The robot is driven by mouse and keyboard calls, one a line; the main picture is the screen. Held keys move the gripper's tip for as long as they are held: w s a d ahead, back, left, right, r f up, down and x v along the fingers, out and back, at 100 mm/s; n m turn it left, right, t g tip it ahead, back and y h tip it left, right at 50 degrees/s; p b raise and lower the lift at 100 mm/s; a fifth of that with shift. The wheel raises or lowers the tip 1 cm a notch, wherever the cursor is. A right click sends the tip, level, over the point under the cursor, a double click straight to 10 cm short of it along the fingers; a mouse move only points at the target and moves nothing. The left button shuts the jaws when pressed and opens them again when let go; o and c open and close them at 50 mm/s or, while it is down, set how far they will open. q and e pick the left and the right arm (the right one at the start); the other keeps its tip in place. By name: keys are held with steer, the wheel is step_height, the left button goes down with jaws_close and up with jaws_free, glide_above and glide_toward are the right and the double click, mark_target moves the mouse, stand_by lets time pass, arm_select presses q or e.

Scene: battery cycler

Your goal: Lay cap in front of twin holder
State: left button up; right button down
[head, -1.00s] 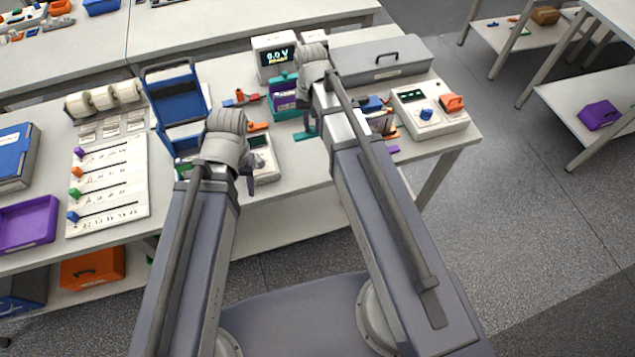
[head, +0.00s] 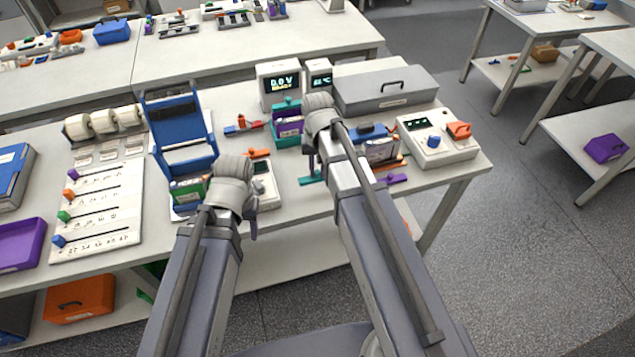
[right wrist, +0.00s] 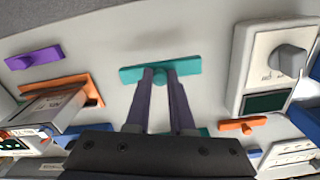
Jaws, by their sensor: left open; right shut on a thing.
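The teal cap (head: 311,179), a flat bar, is at my right gripper (head: 311,165), in front of the teal holder (head: 288,140). That holder holds a purple-and-green block and seems to be the twin holder. In the right wrist view, my right gripper (right wrist: 160,76) is shut on the middle of the teal cap (right wrist: 190,68). The cap lies flat, at or just above the table; I cannot tell if it touches. My left gripper (head: 252,228) is open and empty at the table's front edge, near a small white meter (head: 268,190).
To the right are a purple bar (head: 395,179), a silver cell in an orange holder (head: 380,150) and a white device (head: 440,140). An orange bar (head: 256,154) lies left of the cap. A blue rack (head: 180,130) stands further left. Bare table surrounds the cap.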

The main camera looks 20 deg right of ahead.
mark_target(317, 171)
step_height(317, 171, down, 4)
steer(key=b, duration=0.3)
steer(key=shift+r+b, duration=0.2)
steer(key=shift+b, duration=0.15)
steer(key=shift+f, duration=0.15)
steer(key=c, duration=0.8)
jaws_free()
step_height(317, 171, up, 12)
steer(key=p, duration=1.2)
steer(key=shift+r, duration=0.2)
steer(key=s+a+n, duration=0.2)
steer(key=s+a, duration=0.1)
steer(key=s, duration=0.1)
steer(key=s+a+n, duration=0.2)
steer(key=s+a, duration=0.2)
steer(key=s, duration=0.1)
steer(key=s+a+n+h, duration=0.1)
steer(key=s+a+n, duration=0.1)
steer(key=s, duration=0.3)
steer(key=shift+s+a, duration=0.2)
steer(key=shift+a, duration=0.55)
